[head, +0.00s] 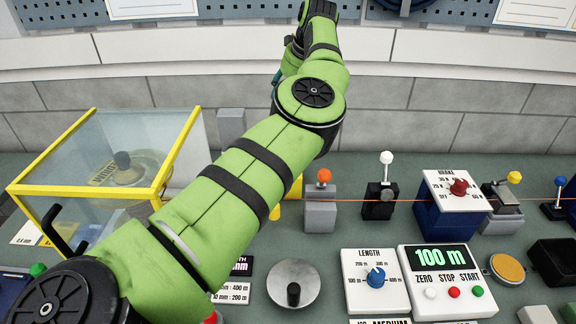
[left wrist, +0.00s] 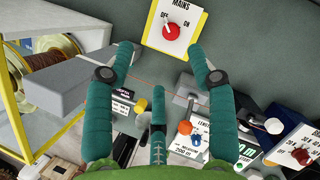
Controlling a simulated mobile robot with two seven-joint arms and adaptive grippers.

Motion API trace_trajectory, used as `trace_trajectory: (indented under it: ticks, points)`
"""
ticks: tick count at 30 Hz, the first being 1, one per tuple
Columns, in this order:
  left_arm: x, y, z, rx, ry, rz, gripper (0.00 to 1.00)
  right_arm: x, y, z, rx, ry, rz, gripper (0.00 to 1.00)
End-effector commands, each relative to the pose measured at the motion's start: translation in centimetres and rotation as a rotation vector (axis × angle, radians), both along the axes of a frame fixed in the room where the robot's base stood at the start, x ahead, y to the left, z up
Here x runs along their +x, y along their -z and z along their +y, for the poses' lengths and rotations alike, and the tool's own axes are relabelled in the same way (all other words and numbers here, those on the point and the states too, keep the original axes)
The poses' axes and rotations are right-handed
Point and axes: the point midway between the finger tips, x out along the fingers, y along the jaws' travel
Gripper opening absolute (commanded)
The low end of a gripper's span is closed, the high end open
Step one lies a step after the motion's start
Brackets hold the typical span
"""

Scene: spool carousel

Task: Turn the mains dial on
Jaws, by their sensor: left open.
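The mains dial is a red knob (left wrist: 170,31) on a white plate with a yellow edge (left wrist: 186,15), at the top of the left wrist view. OFF is printed on its left and ON on its right. The knob's pointer looks turned toward the OFF side, but it is small. My left gripper (left wrist: 161,50) is open and empty, its fingers spread on either side below the dial and not touching it. In the head view my left gripper (head: 302,38) is at the top, small and partly hidden by its arm. The mains dial cannot be made out there. My right gripper is not in view.
A yellow-framed clear guard (head: 90,188) stands at the left. A length dial (head: 376,277), a counter panel (head: 446,310) and a brake dial (head: 459,187) stand on the right. A thin orange line runs across the posts. The wall rises behind the bench.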

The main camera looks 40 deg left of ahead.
Motion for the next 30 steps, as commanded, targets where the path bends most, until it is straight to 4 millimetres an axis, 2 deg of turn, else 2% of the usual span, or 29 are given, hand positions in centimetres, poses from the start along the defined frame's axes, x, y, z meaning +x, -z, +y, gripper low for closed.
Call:
trace_trajectory:
  ticks: [1, 6, 9, 12, 16, 19, 23, 30]
  points:
    - [0.0, 2.8, 0.0, 0.0, 0.0, 0.001, 0.56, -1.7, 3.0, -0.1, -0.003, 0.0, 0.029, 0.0]
    - [0.0, 8.3, 0.0, 0.001, 0.0, 0.001, 0.56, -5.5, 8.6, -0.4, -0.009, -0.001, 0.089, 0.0]
    - [0.0, 11.0, 0.0, 0.001, 0.0, 0.0, 0.56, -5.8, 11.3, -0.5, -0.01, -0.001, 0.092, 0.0]
    - [0.0, 12.6, 0.0, 0.001, 0.0, 0.0, 0.56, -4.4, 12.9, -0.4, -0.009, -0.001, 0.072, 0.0]
    - [0.0, 13.5, 0.1, 0.002, 0.0, 0.0, 0.56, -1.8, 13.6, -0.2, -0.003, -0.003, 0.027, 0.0]
    - [0.0, 14.1, 0.3, 0.001, -0.001, 0.002, 0.56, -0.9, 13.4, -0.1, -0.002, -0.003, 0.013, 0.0]
    - [-0.1, 15.5, 1.0, 0.0, -0.002, 0.004, 0.56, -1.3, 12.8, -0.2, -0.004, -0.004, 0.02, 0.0]
    - [0.1, 18.7, 2.3, 0.0, -0.001, 0.004, 0.56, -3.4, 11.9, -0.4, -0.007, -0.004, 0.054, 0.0]
